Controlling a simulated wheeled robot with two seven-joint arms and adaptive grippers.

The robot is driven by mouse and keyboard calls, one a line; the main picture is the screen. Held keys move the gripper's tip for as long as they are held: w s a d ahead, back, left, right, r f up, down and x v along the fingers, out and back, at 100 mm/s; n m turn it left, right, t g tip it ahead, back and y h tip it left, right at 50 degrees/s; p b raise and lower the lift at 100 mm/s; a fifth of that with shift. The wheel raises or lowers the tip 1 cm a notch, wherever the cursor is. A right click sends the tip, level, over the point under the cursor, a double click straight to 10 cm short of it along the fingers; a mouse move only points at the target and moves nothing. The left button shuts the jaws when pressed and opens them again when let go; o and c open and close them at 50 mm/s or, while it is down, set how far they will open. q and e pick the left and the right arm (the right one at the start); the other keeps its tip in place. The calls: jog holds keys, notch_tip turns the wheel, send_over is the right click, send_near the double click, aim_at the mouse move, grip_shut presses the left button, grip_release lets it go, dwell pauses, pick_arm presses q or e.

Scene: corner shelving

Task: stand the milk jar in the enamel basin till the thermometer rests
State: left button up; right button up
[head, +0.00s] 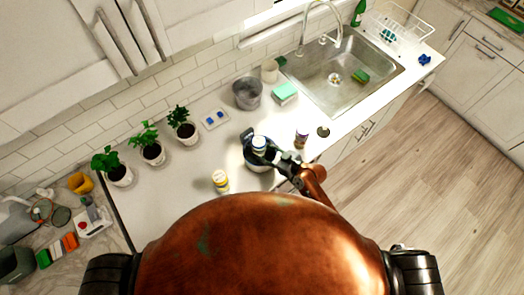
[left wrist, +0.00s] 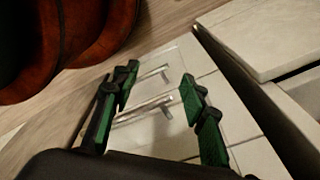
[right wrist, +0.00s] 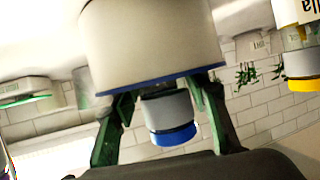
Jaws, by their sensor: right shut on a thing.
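The enamel basin (head: 258,167), white with a dark inside, stands on the counter; its white side and blue rim (right wrist: 150,45) fill the top of the upside-down right wrist view. The milk jar (head: 259,143), pale with a blue-banded lid, is within the basin's outline; its blue lid (right wrist: 173,134) shows beyond the rim. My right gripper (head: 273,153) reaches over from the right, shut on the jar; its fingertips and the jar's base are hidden. My left gripper (left wrist: 155,88) is open and empty beside drawer fronts. I cannot make out the thermometer.
A yellow-capped bottle (head: 220,181) stands left of the basin and a small jar (head: 301,138) right. Potted plants (head: 152,150) line the wall. The counter's front-left stretch is clear.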

jog(key=shift+f+b, duration=0.25)
jog(key=shift+b, duration=0.05)
jog(key=o, duration=1.4)
jog(key=shift+s+f, duration=0.1)
jog(key=shift+r+p, duration=0.3)
jog(key=b+v, duration=0.2)
jog(key=v, duration=1)
jog(key=shift+r, duration=0.2)
